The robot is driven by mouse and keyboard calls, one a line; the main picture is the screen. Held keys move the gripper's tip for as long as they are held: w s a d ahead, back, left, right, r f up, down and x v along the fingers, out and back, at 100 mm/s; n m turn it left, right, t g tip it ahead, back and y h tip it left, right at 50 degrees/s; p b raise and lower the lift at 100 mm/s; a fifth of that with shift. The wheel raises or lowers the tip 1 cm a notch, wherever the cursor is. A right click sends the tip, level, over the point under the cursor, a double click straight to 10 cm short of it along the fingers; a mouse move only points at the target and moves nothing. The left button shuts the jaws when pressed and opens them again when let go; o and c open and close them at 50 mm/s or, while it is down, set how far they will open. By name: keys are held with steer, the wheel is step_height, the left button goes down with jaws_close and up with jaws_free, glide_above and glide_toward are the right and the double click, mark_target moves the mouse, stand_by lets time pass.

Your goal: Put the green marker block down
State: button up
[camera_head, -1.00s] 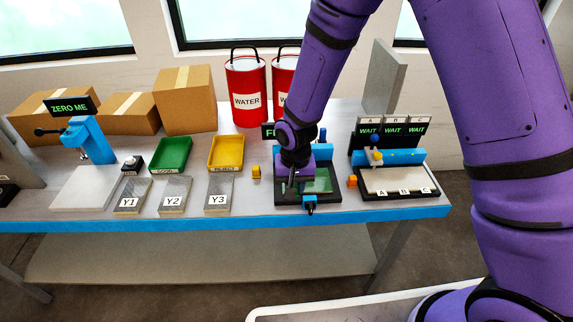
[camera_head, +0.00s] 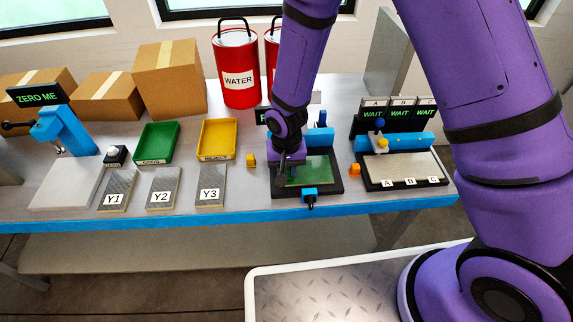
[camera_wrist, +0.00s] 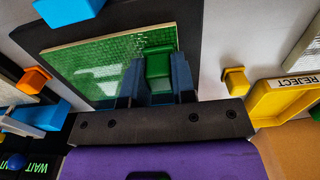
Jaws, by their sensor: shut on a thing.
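The green marker block (camera_wrist: 158,62) is between the two fingers of my gripper (camera_wrist: 156,78) in the wrist view. The gripper is shut on it. The block shows against the edge of a green textured panel (camera_wrist: 105,68) in a black-framed station. Whether the block touches the panel I cannot tell. In the head view my gripper (camera_head: 285,178) is low at the left side of this station, and the green panel (camera_head: 312,172) shows to its right. The block is hidden there by the gripper.
Blue clamps (camera_head: 309,192) sit on the station's frame. A yellow block (camera_head: 251,160) is to its left and an orange block (camera_head: 354,170) to its right. Further left are yellow (camera_head: 203,138) and green (camera_head: 139,143) trays. A WAIT station (camera_head: 405,166) stands right.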

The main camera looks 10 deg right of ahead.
steer(key=o, duration=0.9)
steer(key=shift+f, duration=0.1)
step_height(320, 180, up, 12)
stand_by(0.3)
